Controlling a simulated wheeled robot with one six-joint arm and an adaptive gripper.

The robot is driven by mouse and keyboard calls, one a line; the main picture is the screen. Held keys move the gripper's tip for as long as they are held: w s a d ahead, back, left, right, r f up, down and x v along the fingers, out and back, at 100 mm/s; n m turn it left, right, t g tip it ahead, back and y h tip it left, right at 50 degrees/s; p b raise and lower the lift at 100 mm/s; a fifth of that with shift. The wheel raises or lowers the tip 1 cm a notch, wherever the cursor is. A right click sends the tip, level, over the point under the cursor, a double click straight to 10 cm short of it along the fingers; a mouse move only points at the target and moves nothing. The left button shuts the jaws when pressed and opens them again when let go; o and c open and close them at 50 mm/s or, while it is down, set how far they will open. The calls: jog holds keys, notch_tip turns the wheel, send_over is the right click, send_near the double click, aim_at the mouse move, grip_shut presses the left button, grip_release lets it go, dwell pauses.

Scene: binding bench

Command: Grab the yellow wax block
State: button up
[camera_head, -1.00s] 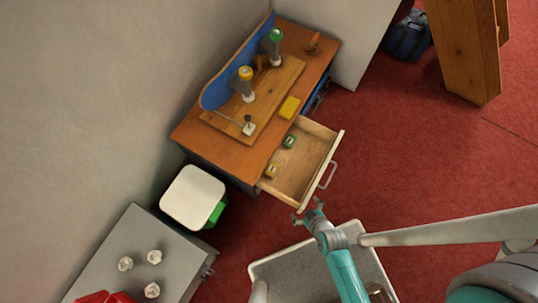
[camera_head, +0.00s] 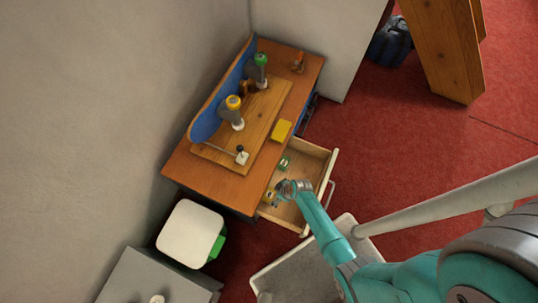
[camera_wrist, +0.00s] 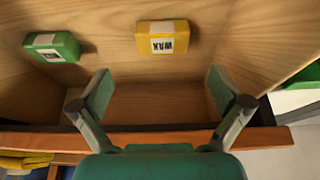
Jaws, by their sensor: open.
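The yellow wax block (camera_wrist: 162,37) lies in the open drawer (camera_head: 328,178), with a white label reading WAX facing the wrist camera. The block sits apart from both fingers.
A green block (camera_wrist: 52,46) with a white label lies in the same drawer, left of the yellow one. The drawer front and walls surround both. Another yellow item (camera_head: 281,130) lies on the bench top (camera_head: 205,172). A white-lidded bin (camera_head: 188,232) stands beside the bench.

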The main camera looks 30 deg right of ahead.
aim_at(270, 194)
jog(key=shift+x, duration=3.75)
jog(key=shift+a, duration=0.2)
jog(key=c, duration=1.1)
